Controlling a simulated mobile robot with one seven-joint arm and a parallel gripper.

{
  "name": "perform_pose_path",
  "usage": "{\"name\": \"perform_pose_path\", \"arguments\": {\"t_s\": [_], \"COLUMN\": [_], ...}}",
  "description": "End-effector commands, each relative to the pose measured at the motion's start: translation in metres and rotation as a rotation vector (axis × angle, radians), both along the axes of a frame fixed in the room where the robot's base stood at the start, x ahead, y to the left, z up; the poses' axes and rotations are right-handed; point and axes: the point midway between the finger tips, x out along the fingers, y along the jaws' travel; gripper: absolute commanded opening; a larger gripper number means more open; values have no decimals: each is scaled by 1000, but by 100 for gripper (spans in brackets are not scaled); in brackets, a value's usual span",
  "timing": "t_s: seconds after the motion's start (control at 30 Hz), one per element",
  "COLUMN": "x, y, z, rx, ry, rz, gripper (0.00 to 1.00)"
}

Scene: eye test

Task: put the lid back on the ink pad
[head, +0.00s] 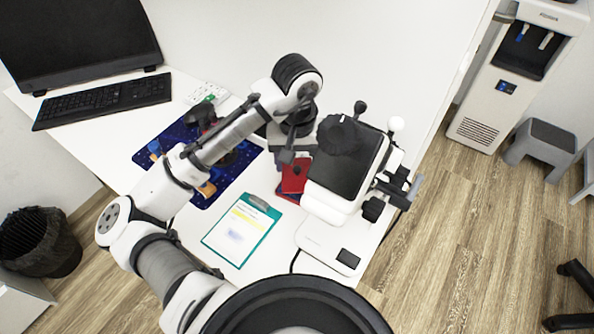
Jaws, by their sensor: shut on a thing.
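My gripper (287,157) reaches down over the desk and is shut on a red, flat thing (296,176), which looks like the ink pad's lid. A second low piece with a dark blue and red edge (287,194) shows just below the red thing; it looks like the ink pad. The red thing covers most of it, and I cannot tell whether the two touch. The fingertips are small and partly hidden by my wrist.
A bulky black-and-white device with knobs (343,165) stands close on the right. A teal clipboard (273,232) lies in front. A dark blue mat (228,183) with small items lies left. A keyboard (103,101) and a monitor (80,38) are at the back left.

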Motion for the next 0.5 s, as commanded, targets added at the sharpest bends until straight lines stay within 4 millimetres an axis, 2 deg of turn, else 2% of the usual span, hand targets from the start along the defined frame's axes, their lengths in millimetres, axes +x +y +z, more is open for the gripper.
{"name": "perform_pose_path", "arguments": {"t_s": [0.1, 0.23, 0.37, 0.5], "x": [1, 0, -1, -4], "y": [0, 0, 1, 0], "z": [23, 38, 41, 32], "rx": [3, 1, -1, -2], "ry": [-3, 0, 5, 6], "rz": [-1, -19, -120, -288], "gripper": [34, 34, 34, 34]}}
